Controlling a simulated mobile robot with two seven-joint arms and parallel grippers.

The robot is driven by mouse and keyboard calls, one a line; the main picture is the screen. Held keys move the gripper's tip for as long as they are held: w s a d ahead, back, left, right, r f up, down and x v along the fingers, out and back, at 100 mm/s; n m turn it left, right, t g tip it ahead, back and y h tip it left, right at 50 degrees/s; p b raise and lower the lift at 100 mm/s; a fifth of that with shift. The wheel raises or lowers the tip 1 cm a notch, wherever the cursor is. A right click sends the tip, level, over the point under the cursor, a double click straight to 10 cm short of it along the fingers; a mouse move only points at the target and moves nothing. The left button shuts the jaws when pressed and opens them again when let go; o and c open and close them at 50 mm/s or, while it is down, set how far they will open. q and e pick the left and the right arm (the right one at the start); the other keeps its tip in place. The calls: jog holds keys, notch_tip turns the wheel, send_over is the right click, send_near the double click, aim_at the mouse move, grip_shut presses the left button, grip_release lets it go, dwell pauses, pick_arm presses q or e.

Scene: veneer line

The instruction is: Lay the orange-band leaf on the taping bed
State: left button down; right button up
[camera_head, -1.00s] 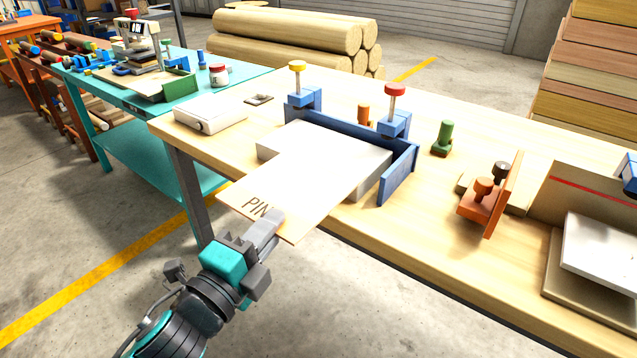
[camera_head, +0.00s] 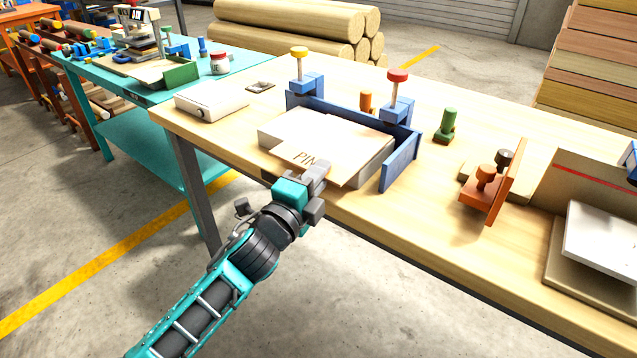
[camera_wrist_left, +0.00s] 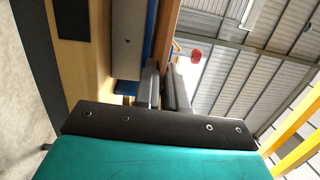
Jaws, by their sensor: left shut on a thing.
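A thin pale wood leaf (camera_head: 322,143) with the printed letters "PIN" lies over the taping bed (camera_head: 268,147), a pale grey block inside a blue corner fence. No orange band can be made out on it. Its near edge is held by my left gripper (camera_head: 316,174), shut on it at the bed's front side. Whether the leaf touches the bed all over cannot be told. In the left wrist view the leaf (camera_wrist_left: 165,35) shows edge-on as a brown strip between the fingers (camera_wrist_left: 167,87). My right gripper is not in view.
Blue clamps with a yellow knob (camera_head: 299,53) and a red knob (camera_head: 398,76) stand at the fence (camera_head: 402,160). A green peg (camera_head: 448,122) and an orange bracket (camera_head: 486,190) stand to the right. A white box (camera_head: 211,103) lies on the left.

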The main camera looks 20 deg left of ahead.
pick_arm(q)
jog(key=shift+f, duration=0.8)
jog(key=c, duration=1.2)
grip_release()
jog(key=shift+r, duration=0.1)
